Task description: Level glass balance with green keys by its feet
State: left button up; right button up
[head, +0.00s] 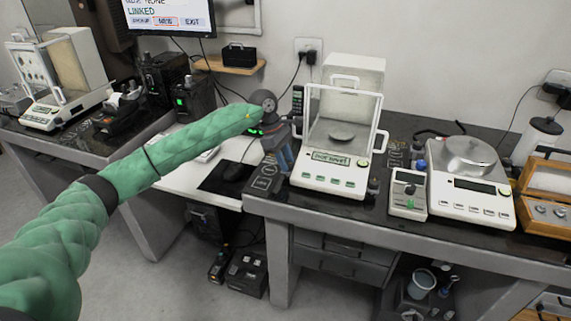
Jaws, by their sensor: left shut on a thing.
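The glass balance (330,178), white with a glass draft shield and a round pan (341,131), stands on the dark right-hand table. Its small display (330,157) shows dark text too small to read surely. Several green keys (321,182) line its front panel. A dark foot (373,187) shows at its right front corner. My left gripper (285,163), at the end of my green-sleeved arm, points down at the balance's left front corner. It is shut on what seems to be the foot key there, which the fingers mostly hide. My right gripper is not in view.
A wooden case (546,203) is at far right. Another glass-shielded balance (46,112) stands on the left table. A monitor (165,14) hangs behind.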

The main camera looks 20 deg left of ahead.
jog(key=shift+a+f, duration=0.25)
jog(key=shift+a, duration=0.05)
pick_arm(q)
jog(key=o, duration=1)
jog(key=shift+r, duration=0.1)
